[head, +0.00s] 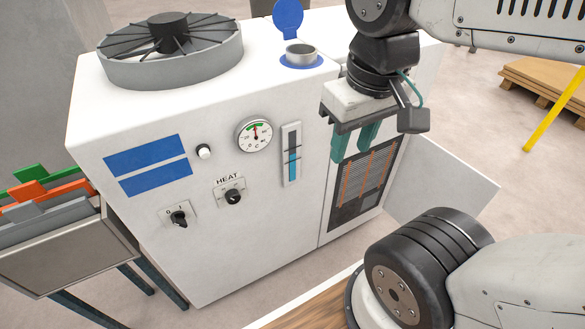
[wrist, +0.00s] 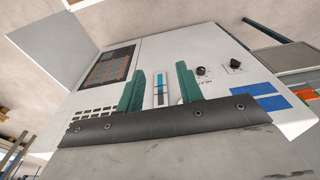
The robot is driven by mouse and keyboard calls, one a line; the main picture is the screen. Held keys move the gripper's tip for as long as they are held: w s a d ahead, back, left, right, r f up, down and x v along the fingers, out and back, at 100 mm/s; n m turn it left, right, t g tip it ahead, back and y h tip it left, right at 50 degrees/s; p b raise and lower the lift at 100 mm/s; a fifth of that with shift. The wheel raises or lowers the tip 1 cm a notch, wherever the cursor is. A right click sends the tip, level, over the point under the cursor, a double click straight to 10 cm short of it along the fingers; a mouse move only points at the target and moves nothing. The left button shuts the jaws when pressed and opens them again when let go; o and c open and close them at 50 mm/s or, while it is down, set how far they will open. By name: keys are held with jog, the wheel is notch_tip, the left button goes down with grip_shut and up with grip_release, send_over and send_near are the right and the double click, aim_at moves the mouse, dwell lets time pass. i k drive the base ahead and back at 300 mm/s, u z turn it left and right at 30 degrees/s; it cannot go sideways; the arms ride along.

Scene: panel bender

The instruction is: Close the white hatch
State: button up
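The white hatch (head: 440,185) is a flat panel standing open at the right side of the white machine. It swings out from beside a dark opening with orange-brown fins (head: 366,186). In the wrist view the hatch (wrist: 48,48) stands at the upper left, beside the same opening (wrist: 106,66). My gripper (head: 350,152) has two teal fingers and hangs in front of the machine, left of the hatch and apart from it. In the wrist view the gripper (wrist: 160,69) shows its fingers spread, with nothing between them. My arm hides part of the machine's top right.
The machine front carries a gauge (head: 254,134), a HEAT knob (head: 233,197) and a switch (head: 179,217). A blue cap (head: 288,18) stands open on top, near a round fan (head: 170,45). A rack of coloured plates (head: 45,210) is at left. Floor right of the hatch looks clear.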

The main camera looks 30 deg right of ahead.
aim_at(428, 177)
jog(key=u, duration=1.35)
jog(key=k, duration=0.55)
jog(key=z, duration=2.65)
jog(key=i, duration=0.5)
jog(key=u, duration=0.05)
